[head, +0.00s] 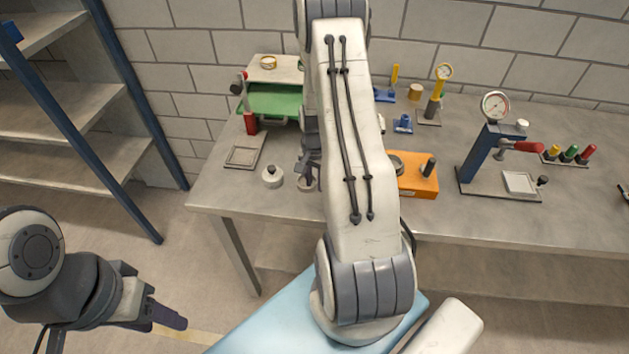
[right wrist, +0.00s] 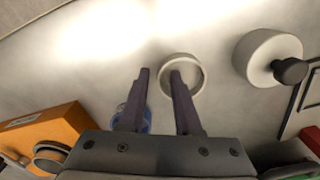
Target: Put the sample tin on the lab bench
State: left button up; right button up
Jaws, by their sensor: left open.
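A small round pale open-topped vessel (right wrist: 196,74), which looks like the sample tin, stands on the lab bench (head: 215,192). In the head view only part of it (head: 304,188) shows below my right gripper (head: 311,178). In the right wrist view my right gripper's fingers (right wrist: 160,75) are apart with nothing clamped between them. One finger overlaps the vessel's rim in the picture; I cannot tell whether it touches. My left gripper (head: 168,318) is open and empty, low at the left, away from the bench.
A white pot with a dark knob (head: 272,177) stands just left of the vessel; it also shows in the right wrist view (right wrist: 265,57). An orange box (head: 418,184) is to the right, a gauge press (head: 482,155) further right. Shelves (head: 80,110) stand at left.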

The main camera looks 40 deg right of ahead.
jog(key=shift+r, duration=0.25)
jog(key=shift+w+r, duration=0.1)
jog(key=shift+r, duration=0.3)
notch_tip(320, 180, up, 11)
jog(key=b, duration=0.2)
jog(key=shift+b, duration=0.3)
jog(key=s+a+r+n, duration=0.1)
jog(key=a+r+n, duration=0.25)
jog(key=a, duration=0.65)
jog(key=a+r+n, duration=0.2)
jog(key=a+n, duration=0.3)
jog(key=a, duration=0.5)
jog(key=s+a+r+n+y, duration=0.1)
jog(key=s+a+r+n, duration=0.2)
jog(key=s+a+n, duration=1)
jog(key=s+a, duration=0.2)
jog(key=s, duration=0.3)
jog(key=shift+r, duration=0.15)
